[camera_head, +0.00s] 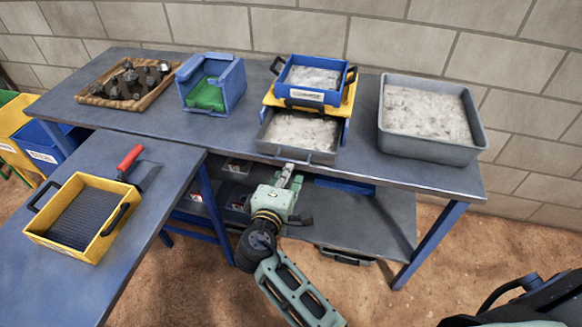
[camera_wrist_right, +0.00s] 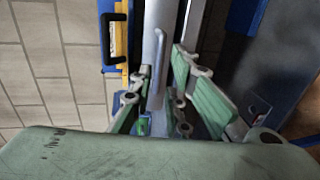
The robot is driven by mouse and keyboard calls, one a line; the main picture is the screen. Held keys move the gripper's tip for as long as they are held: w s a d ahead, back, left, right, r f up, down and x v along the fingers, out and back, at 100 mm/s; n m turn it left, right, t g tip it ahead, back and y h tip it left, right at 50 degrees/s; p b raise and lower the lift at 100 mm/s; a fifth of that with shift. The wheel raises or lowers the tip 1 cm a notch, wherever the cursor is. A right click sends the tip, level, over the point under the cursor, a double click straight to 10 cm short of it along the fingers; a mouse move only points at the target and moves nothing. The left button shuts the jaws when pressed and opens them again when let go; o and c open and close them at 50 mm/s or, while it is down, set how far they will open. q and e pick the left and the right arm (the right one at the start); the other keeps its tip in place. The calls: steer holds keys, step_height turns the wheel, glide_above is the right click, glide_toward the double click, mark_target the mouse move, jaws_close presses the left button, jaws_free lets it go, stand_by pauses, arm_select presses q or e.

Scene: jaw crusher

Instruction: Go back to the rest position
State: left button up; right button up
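My right gripper (camera_head: 289,176) is in front of the table's front edge, just below the grey tray (camera_head: 322,157) of the stacked unit. In the right wrist view its two fingers (camera_wrist_right: 164,80) are spread apart. The grey tray's thin handle (camera_wrist_right: 161,45) shows in the gap between them, and neither finger visibly clamps it. Whether a finger touches the handle is hard to tell. My left gripper is not in view.
The blue-legged table (camera_head: 436,178) holds the stacked blue and yellow unit (camera_head: 332,96), a large grey bin (camera_head: 424,147), a blue-green box (camera_head: 232,82) and a wooden tray of rocks (camera_head: 139,103). A yellow tray (camera_head: 85,252) and red-handled tool (camera_head: 131,157) lie on the left table.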

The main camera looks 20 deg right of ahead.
steer(key=shift+v, duration=1.1)
steer(key=s+f+g+y, duration=0.2)
steer(key=s+f, duration=0.2)
steer(key=f, duration=0.7)
steer(key=s+a+f+g+y, duration=0.15)
steer(key=s+f, duration=0.35)
steer(key=f, duration=0.6)
steer(key=s+f+g+y, duration=0.3)
steer(key=s+f, duration=0.1)
steer(key=f, duration=0.7)
steer(key=s+d+f+m+g, duration=0.1)
steer(key=s+d+f+m, duration=0.2)
steer(key=s+f, duration=0.3)
steer(key=s+d+f+m+g+y, duration=0.1)
steer(key=s+f, duration=0.5)
steer(key=s, duration=1)
steer(key=s+d+f+m+g+y, duration=0.1)
steer(key=s+d+f+m+g, duration=0.2)
steer(key=s, duration=0.8)
step_height(320, 180, down, 4)
steer(key=shift+s+d+r+m, duration=0.1)
steer(key=shift+s+d+m, duration=0.15)
steer(key=shift+d+m, duration=0.7)
steer(key=shift+g, duration=0.25)
